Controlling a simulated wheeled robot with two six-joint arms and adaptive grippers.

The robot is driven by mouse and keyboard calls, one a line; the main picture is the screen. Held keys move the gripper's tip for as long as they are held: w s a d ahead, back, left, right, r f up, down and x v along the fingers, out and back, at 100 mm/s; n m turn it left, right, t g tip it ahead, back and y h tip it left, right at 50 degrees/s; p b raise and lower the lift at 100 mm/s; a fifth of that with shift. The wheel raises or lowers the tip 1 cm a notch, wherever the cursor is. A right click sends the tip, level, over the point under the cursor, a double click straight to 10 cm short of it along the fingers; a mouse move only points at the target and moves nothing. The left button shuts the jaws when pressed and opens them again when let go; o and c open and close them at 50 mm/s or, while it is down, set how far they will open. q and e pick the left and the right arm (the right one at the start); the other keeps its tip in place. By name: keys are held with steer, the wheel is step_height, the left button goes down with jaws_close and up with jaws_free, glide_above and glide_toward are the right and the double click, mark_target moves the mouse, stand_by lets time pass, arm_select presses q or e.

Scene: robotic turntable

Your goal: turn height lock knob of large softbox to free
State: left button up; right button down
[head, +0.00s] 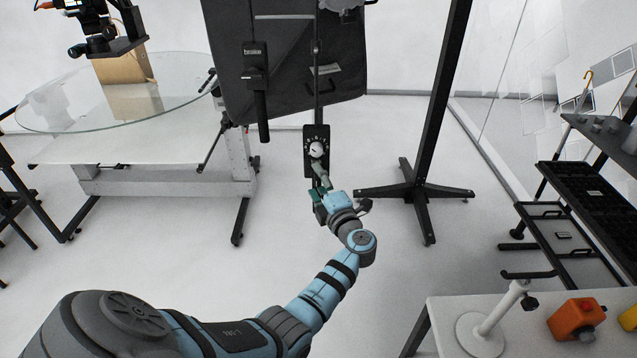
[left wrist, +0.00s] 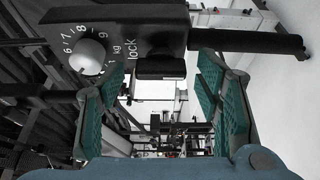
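The large softbox (head: 290,65) is a dark panel at the top centre of the head view. Below it hangs a black control plate (head: 310,165) with a round white dial (head: 317,149). In the left wrist view the plate (left wrist: 115,30) shows the white dial (left wrist: 87,57), numbers, "kg" and the word "lock". A black knob (left wrist: 160,66) sticks out beside "lock". My left gripper (head: 319,183) is just below the plate; its teal fingers (left wrist: 160,80) are spread, with the black knob between their tips in the picture. I cannot tell whether they touch it. My right gripper is out of view.
A glass-topped table (head: 110,95) stands at left. A black stand (head: 425,188) with splayed feet is right of the plate. A dark rod (left wrist: 250,40) extends right from the plate. A white table (head: 450,310) and a black rack (head: 590,190) are at right. Floor between is clear.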

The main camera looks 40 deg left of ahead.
arm_select(q)
steer(key=v, duration=0.7)
steer(key=shift+s+d, duration=0.2)
steer(key=shift+d, duration=0.05)
steer(key=shift+a, duration=0.15)
